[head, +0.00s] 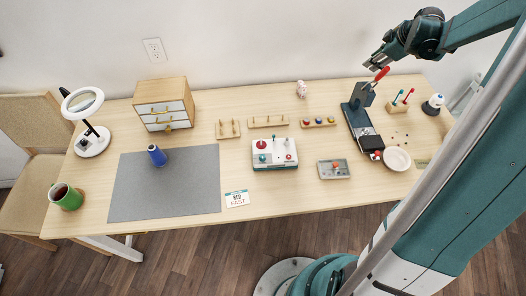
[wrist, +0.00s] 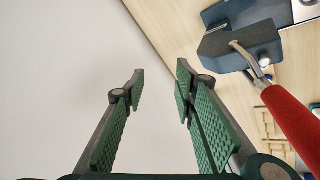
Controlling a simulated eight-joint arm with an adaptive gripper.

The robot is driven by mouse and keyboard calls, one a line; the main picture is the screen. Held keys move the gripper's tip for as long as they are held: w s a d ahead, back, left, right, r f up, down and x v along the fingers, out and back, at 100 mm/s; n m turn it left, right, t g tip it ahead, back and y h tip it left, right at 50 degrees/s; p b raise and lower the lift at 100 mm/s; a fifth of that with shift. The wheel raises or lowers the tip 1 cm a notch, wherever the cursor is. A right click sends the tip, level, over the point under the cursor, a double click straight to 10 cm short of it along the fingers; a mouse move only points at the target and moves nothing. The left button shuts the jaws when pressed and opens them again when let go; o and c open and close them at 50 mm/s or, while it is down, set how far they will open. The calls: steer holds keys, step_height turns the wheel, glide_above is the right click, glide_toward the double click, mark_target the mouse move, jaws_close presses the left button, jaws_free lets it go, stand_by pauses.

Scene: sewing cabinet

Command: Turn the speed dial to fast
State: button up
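A white control box (head: 275,164) with a red knob (head: 262,145) and smaller teal and red controls sits mid-table. Which of these is the speed dial is too small to tell. A white card (head: 237,199) reading "FAST" lies near the front edge. My gripper (head: 372,64) is raised at the back right, near the red handle (head: 382,74) of a dark press. In the wrist view my gripper (wrist: 158,85) is open and empty, with the red handle (wrist: 295,125) to its right, apart from it.
The dark press (head: 357,118) stands upright on the right, with a white bowl (head: 397,158) in front. Several pegged racks (head: 268,121) line the back. A grey mat (head: 190,190), blue spool (head: 156,155), drawer cabinet (head: 164,103), lamp (head: 92,142) and green mug (head: 70,201) are left.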

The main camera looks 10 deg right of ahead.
steer(key=s+a+n+g+y, duration=0.1)
steer(key=s+a+n+g, duration=0.15)
steer(key=a, duration=1.35)
steer(key=n+g+h, duration=0.2)
steer(key=n+g, duration=0.2)
steer(key=n, duration=0.5)
glide_above(262, 156)
step_height(262, 156, down, 9)
steer(key=shift+f+b, duration=0.1)
steer(key=shift+b, duration=0.2)
steer(key=shift+f, duration=0.15)
steer(key=shift+f+b, duration=0.9)
steer(key=shift+f, duration=2.85)
